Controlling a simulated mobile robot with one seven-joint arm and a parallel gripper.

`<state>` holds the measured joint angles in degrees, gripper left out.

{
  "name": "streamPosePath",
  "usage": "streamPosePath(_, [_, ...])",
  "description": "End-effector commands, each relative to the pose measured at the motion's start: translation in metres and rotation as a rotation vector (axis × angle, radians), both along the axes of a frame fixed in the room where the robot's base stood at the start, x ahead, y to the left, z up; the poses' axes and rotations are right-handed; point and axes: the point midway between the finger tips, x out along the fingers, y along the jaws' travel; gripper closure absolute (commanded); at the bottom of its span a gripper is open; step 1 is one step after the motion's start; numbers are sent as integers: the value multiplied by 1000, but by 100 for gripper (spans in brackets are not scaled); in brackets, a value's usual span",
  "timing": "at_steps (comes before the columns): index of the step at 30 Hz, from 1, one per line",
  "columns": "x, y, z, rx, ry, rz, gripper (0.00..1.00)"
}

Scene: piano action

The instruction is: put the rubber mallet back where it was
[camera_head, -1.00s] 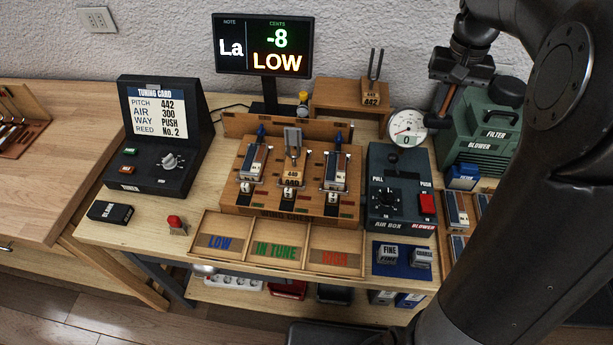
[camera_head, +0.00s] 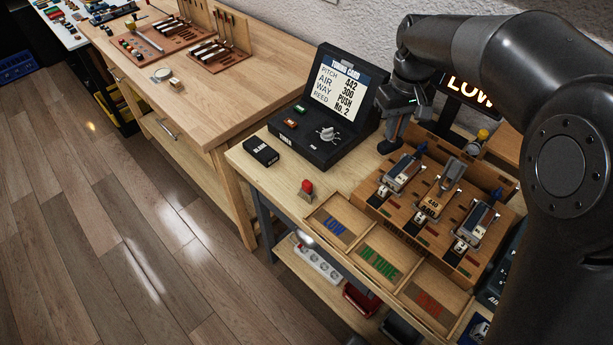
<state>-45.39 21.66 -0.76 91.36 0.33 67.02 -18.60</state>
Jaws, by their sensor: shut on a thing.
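My gripper (camera_head: 389,140) hangs at the end of the arm, right of the tuning card box and over the back left of the wooden reed bench. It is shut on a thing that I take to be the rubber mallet. The mallet is small and mostly hidden by the jaws, so its head and handle are hard to make out. The place where the mallet belongs is not marked in this view.
The tuning card box (camera_head: 327,112) stands close left of my gripper. The reed bench (camera_head: 447,208) and its sorting tray (camera_head: 343,208) lie in front. A black block (camera_head: 261,152) and red button (camera_head: 306,188) stand at left. The wooden workbench (camera_head: 190,110) has clear top space.

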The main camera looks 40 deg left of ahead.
Motion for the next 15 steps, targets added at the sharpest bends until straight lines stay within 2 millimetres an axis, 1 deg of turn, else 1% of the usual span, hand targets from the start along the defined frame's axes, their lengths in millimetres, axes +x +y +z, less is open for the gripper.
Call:
streamPosePath(1, [-18,20,-5,-1,0,57,100])
streamPosePath(3, [-38,41,-10,0,0,121,100])
streamPosePath(6, [-63,64,-16,-1,1,194,100])
streamPosePath(9, [-80,78,-20,0,0,241,100])
streamPosePath(13, [-93,89,-24,1,-1,271,100])
streamPosePath(15, [-99,98,-30,0,0,277,100])
